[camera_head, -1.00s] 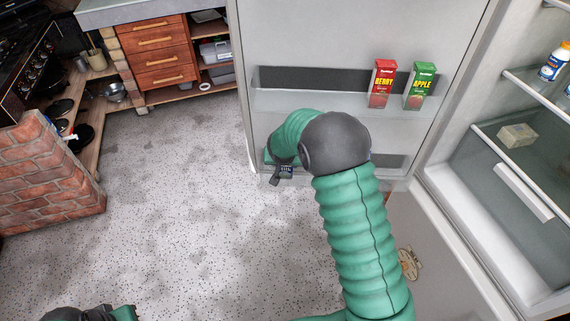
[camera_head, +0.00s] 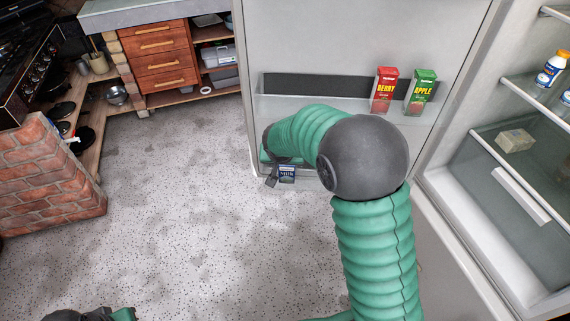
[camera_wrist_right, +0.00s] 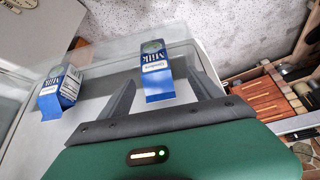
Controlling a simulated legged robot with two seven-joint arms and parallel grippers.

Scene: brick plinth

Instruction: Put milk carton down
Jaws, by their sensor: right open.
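A blue and white milk carton (camera_wrist_right: 155,70) stands between the spread fingers of my right gripper (camera_wrist_right: 161,78) in the right wrist view. The fingers are apart, with a gap visible beside the carton. A second milk carton (camera_wrist_right: 58,92) is to the left, outside the fingers. Both are on the low shelf of the open fridge door. In the head view one milk carton (camera_head: 287,174) shows beside my right gripper (camera_head: 276,173), mostly hidden by my arm. My left gripper (camera_head: 88,315) is cut off at the bottom left edge; its fingers do not show clearly.
A red berry carton (camera_head: 384,90) and a green apple carton (camera_head: 420,92) stand on the higher door shelf (camera_head: 330,106). The fridge interior (camera_head: 510,180) is open at right. A brick plinth (camera_head: 45,180) stands at left. The floor (camera_head: 170,220) between is clear.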

